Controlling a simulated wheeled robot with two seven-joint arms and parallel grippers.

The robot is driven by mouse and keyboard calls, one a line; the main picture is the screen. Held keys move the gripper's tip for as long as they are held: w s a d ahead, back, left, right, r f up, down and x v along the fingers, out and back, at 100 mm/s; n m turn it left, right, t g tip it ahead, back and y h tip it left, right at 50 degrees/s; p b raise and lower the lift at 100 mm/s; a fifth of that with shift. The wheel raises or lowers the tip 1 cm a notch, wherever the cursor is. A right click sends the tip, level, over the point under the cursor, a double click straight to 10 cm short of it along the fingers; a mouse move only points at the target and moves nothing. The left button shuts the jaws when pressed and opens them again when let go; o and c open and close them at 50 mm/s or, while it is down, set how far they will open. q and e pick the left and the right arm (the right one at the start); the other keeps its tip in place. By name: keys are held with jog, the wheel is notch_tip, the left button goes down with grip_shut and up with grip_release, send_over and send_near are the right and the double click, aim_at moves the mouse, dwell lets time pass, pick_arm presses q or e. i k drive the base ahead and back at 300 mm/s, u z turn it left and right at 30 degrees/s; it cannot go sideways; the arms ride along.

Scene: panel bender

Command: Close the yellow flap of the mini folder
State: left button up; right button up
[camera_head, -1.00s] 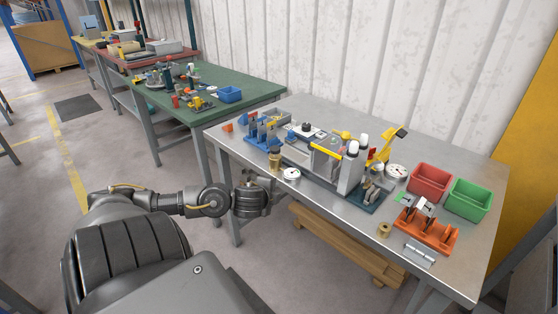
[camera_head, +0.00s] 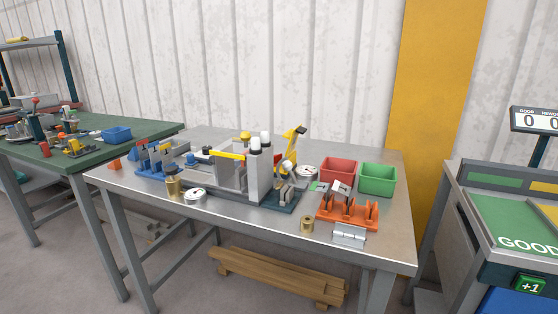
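The small grey bending machine (camera_head: 262,178), which looks like the mini folder, stands on a dark base near the middle of the metal table (camera_head: 130,180). I cannot tell for certain which yellow part is the flap. Neither of my grippers is in view.
Beside the machine stand a red bin (camera_head: 338,171), a green bin (camera_head: 378,179) and an orange rack (camera_head: 347,212). A brass piece (camera_head: 307,224) and a metal hinge (camera_head: 349,236) lie at the front. A console (camera_head: 510,215) stands at the right; wooden beams (camera_head: 275,277) lie below.

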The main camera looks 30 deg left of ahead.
aim_at(277, 157)
jog(key=z, duration=2.1)
jog(key=k, duration=0.9)
jog(key=u, duration=2.35)
